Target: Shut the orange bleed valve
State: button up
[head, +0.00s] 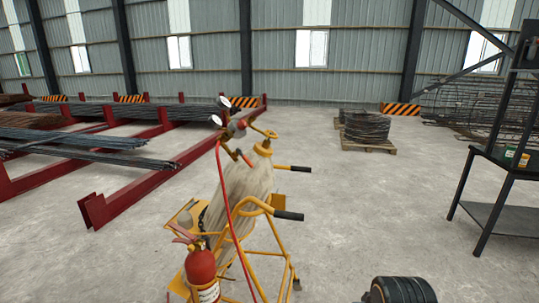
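A tan gas cylinder (240,190) leans in a yellow hand cart (262,236) in the middle of the head view. At its top is a yellow-orange valve fitting (264,146) with a ring-like part above it. A red regulator (237,128) with two round gauges (224,102) sits beside it, and a red hose (225,190) runs down from there. I cannot tell which small part is the orange bleed valve, or whether it is open or shut. My gripper is not in view.
A red fire extinguisher (201,272) stands at the cart's lower left. Two black cart handles (289,216) point right. Rebar lies on red racks (150,170) at left. A wire coil (367,127) sits on a pallet behind. A dark metal stand (490,200) is right.

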aim_at(238, 150)
jog(key=u, duration=0.2)
jog(key=i, duration=0.75)
jog(key=u, duration=0.5)
